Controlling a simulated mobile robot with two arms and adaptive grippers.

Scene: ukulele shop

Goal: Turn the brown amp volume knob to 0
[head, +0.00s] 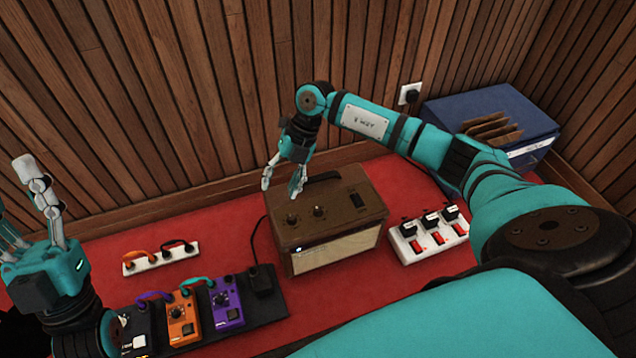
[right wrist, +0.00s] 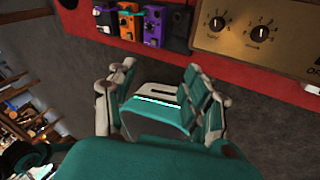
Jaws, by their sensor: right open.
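The brown amp (head: 345,215) stands on the red table in the middle of the head view. Two dark round knobs, a left one (head: 292,219) and a right one (head: 319,211), sit on its top panel, with a dark switch to their right. In the right wrist view the left knob (right wrist: 217,23) and right knob (right wrist: 260,33) show with numbered dials; their labels are too small to read. My right gripper (head: 282,185) is open and empty, above and behind the knobs, apart from them. My left gripper (head: 14,180) is at the left edge, fingers apart, partly cut off.
A pedalboard (head: 273,304) with orange (head: 182,318) and purple (head: 227,300) pedals lies front left of the amp. A white strip (head: 160,258) with cables is behind it. A white power strip (head: 428,238) and a blue box (head: 490,115) are at right. Slatted wood walls stand behind.

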